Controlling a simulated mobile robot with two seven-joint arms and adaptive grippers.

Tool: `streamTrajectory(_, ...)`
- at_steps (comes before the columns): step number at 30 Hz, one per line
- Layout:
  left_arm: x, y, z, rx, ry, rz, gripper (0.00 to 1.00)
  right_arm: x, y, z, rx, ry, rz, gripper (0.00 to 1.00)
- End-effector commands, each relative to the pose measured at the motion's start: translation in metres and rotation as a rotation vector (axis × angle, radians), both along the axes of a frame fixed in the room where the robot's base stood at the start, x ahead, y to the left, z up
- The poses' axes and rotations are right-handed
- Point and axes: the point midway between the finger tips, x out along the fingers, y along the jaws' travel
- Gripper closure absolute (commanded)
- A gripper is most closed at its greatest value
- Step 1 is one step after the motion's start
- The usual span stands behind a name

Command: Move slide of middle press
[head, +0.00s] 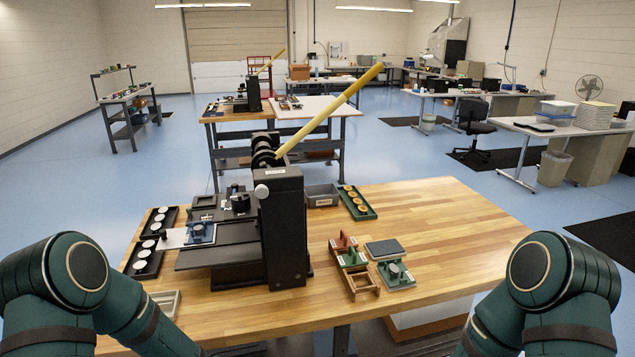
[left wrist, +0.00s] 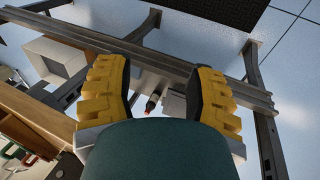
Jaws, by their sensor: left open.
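A large black badge press (head: 285,235) with a long yellow lever stands on the near wooden table. Its base extends left as a flat black bed (head: 222,256). A light plate (head: 172,238) carrying a small blue die (head: 200,233) lies at the left end of the bed. A second press (head: 254,93) with a yellow lever stands on a table further back; I cannot tell which is the middle one. My left gripper (left wrist: 159,88) has its yellow fingers apart, with nothing held between them, in the left wrist view. Both hands are outside the head view.
Dark trays of white discs (head: 146,262) lie left of the press. A green tray of orange discs (head: 357,202), a grey bin (head: 322,196) and small red, green and wooden fixtures (head: 360,283) lie to its right. The table's right part (head: 460,225) is clear.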

Motion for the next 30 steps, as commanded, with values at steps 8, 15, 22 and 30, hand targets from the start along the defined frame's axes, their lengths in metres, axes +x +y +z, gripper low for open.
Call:
streamTrajectory(8,-0.089,-0.049,-0.023,-0.01,-0.026,-0.073,0.45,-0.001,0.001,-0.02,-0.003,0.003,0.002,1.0)
streamTrajectory(15,-0.096,-0.052,-0.023,-0.008,-0.03,-0.078,0.45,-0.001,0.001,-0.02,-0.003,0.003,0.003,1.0)
streamTrajectory(22,-0.096,-0.052,-0.023,-0.008,-0.03,-0.078,0.45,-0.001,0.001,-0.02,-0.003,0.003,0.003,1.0)
streamTrajectory(30,-0.096,-0.052,-0.023,-0.008,-0.03,-0.078,0.45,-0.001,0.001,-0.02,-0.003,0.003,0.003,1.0)
